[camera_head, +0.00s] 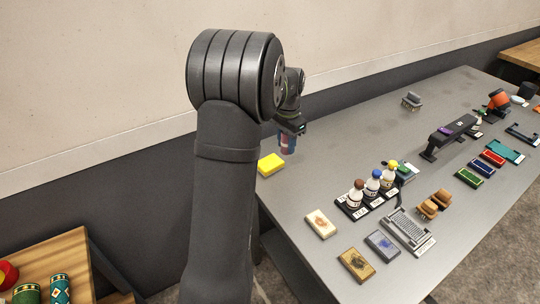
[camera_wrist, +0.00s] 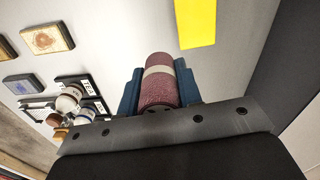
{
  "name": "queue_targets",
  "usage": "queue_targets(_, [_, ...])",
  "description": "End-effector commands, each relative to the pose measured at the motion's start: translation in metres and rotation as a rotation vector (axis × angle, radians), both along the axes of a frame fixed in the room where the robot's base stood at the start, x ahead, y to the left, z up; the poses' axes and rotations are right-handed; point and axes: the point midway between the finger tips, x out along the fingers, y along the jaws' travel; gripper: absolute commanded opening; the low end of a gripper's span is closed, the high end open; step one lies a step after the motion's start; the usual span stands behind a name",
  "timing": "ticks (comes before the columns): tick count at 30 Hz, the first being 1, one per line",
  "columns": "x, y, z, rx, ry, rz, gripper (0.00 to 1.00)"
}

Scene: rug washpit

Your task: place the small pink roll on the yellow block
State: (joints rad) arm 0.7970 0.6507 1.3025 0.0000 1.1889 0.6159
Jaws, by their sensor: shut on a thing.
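My gripper (camera_wrist: 160,82) is shut on the small pink roll (camera_wrist: 160,92), a dusky pink cylinder with a pale band around it, held between two blue fingers. In the head view my gripper (camera_head: 287,144) is above the table near its left edge, and the roll is mostly hidden there. The yellow block (camera_head: 271,164) lies flat on the table at its left edge, just below and left of my gripper. In the wrist view the yellow block (camera_wrist: 195,22) is at the top, right of the roll and apart from it.
A rack of bottles (camera_head: 372,190) with brown, blue and yellow caps stands to the right of the yellow block. Flat tiles (camera_head: 322,223) lie in front of it.

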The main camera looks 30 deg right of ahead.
Motion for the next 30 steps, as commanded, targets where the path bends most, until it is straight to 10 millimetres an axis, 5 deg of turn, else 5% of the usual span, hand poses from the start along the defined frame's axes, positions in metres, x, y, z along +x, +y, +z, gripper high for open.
queue_targets(10, [0.059, 0.021, -0.038, 0.0, 0.0, 0.001, 0.1])
queue_targets(23, [0.062, 0.023, -0.079, 0.001, 0.001, 0.0, 0.1])
queue_targets(30, [0.063, 0.022, -0.08, -0.001, 0.0, 0.0, 0.1])
